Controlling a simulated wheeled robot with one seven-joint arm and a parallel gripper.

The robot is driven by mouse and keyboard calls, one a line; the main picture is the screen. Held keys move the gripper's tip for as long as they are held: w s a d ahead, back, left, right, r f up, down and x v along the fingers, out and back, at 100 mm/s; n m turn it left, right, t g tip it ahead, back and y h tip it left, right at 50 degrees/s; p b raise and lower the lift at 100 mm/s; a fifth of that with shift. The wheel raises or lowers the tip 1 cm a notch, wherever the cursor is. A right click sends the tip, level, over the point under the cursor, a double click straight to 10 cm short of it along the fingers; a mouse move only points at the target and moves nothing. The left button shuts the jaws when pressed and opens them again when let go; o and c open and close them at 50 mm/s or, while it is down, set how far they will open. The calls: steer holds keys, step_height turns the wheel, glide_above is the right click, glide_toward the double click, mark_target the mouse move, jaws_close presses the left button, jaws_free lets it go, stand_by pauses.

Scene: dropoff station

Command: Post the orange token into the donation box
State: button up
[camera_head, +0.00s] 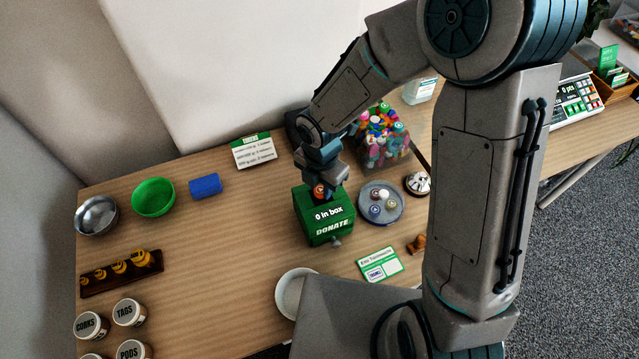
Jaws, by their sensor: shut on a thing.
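The green donation box (324,217) stands on the wooden table. White text on it reads "0 in box" and "DONATE". My gripper (320,183) is over the top of the box, pointing down. It is shut on the orange token (319,191), which shows as a small orange patch at the box's top. I cannot tell whether the token touches the box or its slot, as my gripper covers that part.
A round grey tray (397,213) with several tokens lies right of the box. A clear bin (388,158) of colourful items stands behind it. A white bowl (287,296) and a card (379,266) lie in front.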

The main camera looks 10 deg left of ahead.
steer(key=shift+w+f, duration=0.1)
steer(key=shift+f, duration=0.05)
steer(key=o, duration=1)
step_height(320, 180, up, 6)
steer(key=p, duration=0.5)
steer(key=shift+p, duration=0.4)
steer(key=shift+d, duration=0.1)
